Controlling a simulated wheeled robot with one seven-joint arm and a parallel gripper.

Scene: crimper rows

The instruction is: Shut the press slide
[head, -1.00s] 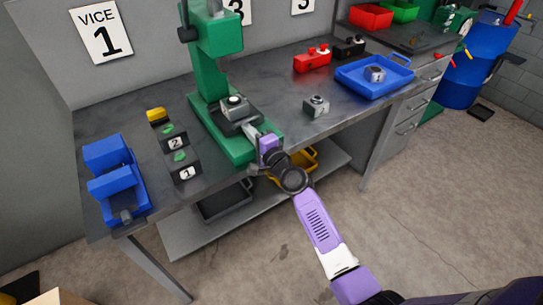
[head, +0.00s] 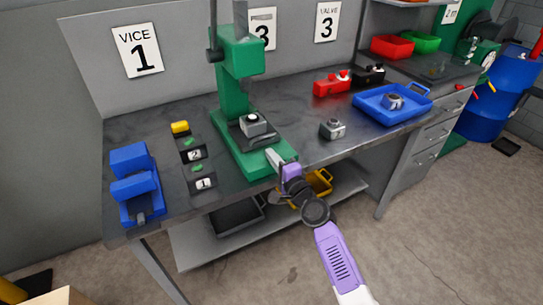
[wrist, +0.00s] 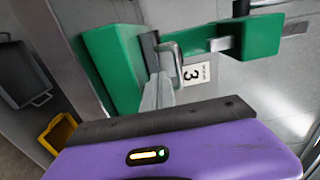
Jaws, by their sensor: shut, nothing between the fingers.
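The green press (head: 232,92) stands upright on the bench. Its dark slide plate (head: 243,138) sits low at the front of the column, with a grey block (head: 253,124) on it. In the wrist view the press's green body (wrist: 112,62) appears turned sideways, with a grey handle-like bracket (wrist: 172,52) on the dark slide front. My gripper (head: 270,154) is shut and empty, its fingertips just in front of the slide above the green base. The fingertips (wrist: 157,92) point at the slide front in the wrist view; I cannot tell whether they touch it.
A blue vice (head: 135,185) and two numbered dark blocks (head: 202,183) stand left of the press. A grey part (head: 332,129), a red part (head: 330,84) and a blue tray (head: 420,103) lie to the right. A yellow bin (head: 318,184) is on the shelf below.

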